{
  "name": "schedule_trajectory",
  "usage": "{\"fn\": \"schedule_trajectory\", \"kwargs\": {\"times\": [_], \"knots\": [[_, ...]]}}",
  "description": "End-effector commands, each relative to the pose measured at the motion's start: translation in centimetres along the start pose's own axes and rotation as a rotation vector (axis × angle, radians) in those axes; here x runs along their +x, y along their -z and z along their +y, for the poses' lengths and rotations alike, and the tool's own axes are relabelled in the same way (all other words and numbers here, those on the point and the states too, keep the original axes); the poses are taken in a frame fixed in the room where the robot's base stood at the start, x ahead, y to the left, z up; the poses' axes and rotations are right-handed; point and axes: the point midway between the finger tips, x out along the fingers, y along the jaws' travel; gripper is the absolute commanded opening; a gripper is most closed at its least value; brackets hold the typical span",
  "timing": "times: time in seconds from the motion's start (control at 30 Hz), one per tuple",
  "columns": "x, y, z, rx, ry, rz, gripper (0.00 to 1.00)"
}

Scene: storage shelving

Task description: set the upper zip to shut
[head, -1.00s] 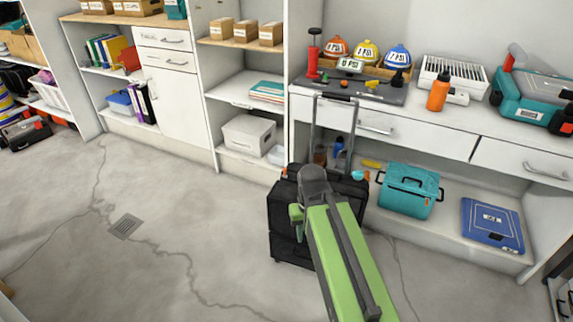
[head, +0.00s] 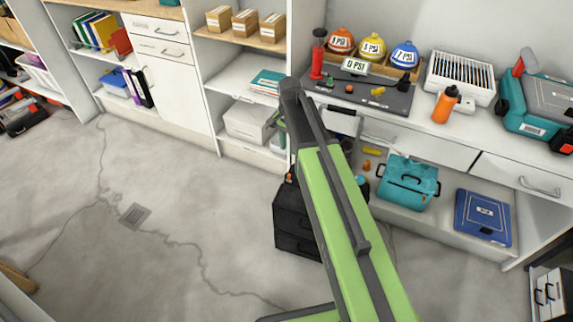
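The black suitcase (head: 292,222) stands on the floor in front of the shelving, partly hidden behind my green and grey arm. A small orange piece (head: 289,177) shows at its upper left edge; I cannot tell whether it is a zip pull. The upper zip itself is too small and covered to make out, so its state does not show. My gripper (head: 277,119) shows only in part, at the left of the arm's far end, above the suitcase in the picture. Its fingertips are not clear, and I see nothing held.
A teal cooler (head: 408,183) and a blue flat case (head: 484,218) sit on the low shelf to the right. A workbench (head: 420,114) with coloured domes and an orange bottle (head: 445,105) stands behind. The floor to the left is clear around a drain (head: 134,216).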

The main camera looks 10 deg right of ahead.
Motion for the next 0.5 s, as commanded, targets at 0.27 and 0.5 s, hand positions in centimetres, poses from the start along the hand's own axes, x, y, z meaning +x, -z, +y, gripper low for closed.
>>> {"fn": "schedule_trajectory", "kwargs": {"times": [0.27,0.5], "knots": [[2.8,-0.1,0.0,-0.003,0.0,0.0,0.33],[7.7,-0.2,-0.1,-0.007,0.0,0.0,0.33]]}}
